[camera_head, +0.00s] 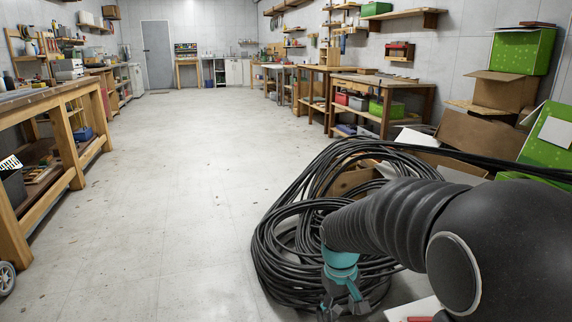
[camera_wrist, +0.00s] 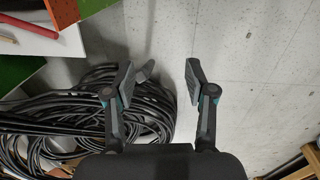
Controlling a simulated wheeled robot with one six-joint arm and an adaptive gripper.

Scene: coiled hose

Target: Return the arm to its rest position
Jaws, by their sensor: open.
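My arm reaches in from the right side of the head view, with a black ribbed sleeve over it. My gripper (camera_head: 343,305) hangs at its end, teal and grey, in front of the coiled black hose (camera_head: 275,245). In the wrist view my gripper (camera_wrist: 160,80) has its two fingers spread apart with nothing between them. The hose (camera_wrist: 60,120) lies to the left of the fingers in that view. Part of the coil is hidden behind my arm.
Cardboard boxes (camera_head: 505,92) and green boxes (camera_head: 522,50) are stacked at the right. A wooden workbench (camera_head: 385,82) stands behind the coil. Another long bench (camera_head: 50,97) runs along the left. The pale concrete floor (camera_head: 185,150) between them is open.

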